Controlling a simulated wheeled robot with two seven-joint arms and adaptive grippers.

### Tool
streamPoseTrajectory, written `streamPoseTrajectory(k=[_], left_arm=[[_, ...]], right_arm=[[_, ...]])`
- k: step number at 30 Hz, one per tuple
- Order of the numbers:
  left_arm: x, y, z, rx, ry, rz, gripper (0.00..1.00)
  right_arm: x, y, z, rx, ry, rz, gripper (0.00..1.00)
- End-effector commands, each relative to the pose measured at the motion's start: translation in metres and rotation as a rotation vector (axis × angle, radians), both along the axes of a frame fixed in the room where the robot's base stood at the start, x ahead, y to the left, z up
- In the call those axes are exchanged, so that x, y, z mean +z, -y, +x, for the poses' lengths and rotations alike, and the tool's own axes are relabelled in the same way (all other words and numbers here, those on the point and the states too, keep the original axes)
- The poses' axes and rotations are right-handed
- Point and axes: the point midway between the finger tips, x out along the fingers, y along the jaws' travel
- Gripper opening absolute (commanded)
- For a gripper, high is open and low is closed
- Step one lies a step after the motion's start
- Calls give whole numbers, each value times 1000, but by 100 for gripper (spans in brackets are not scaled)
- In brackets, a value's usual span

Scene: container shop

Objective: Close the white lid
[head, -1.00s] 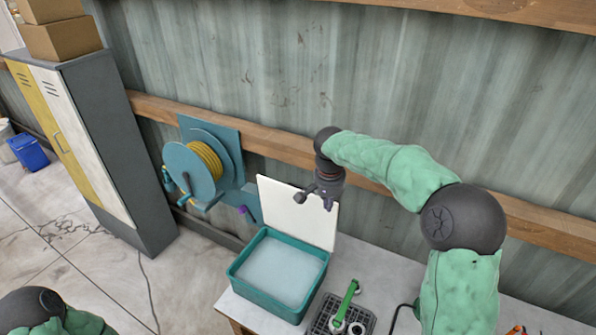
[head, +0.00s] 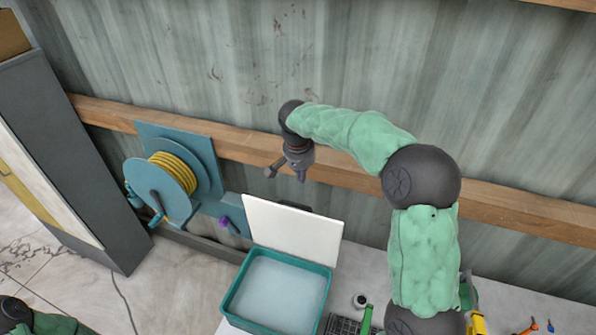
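The white lid (head: 293,232) stands raised, nearly upright, at the back edge of a teal box (head: 232,293). The box is open at the top and its pale inside shows. My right gripper (head: 285,174) hangs above the lid's top edge, with its fingers spread apart and nothing between them. A gap shows between the fingers and the lid; whether the gripper is behind the lid is hard to tell. Of my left arm only a part shows at the bottom left corner, and its gripper is out of view.
A corrugated wall with a wooden rail (head: 400,185) runs behind the table. A hose reel (head: 160,192) with yellow hose is left of the lid, a grey locker (head: 75,150) farther left. A dark crate (head: 342,325) and a green tool (head: 367,318) are right of the box.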

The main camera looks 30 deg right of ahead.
Motion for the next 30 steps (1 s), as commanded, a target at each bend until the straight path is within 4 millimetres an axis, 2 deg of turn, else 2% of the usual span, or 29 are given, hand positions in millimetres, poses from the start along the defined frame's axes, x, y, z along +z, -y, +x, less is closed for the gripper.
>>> streamPoseTrajectory(k=[1,10,12,18,30], left_arm=[[1,0,1,1,2,0,40],[4,0,1,1,2,0,40],[6,0,1,1,2,0,40],[10,0,1,1,3,1,40],[10,0,1,1,3,1,40]], right_arm=[[-12,1,0,0,-6,1,0],[-65,9,7,0,-4,2,0],[-59,-1,0,3,0,0,0],[-57,-17,-14,3,-1,0,0],[-57,-22,-18,0,-1,1,0]])
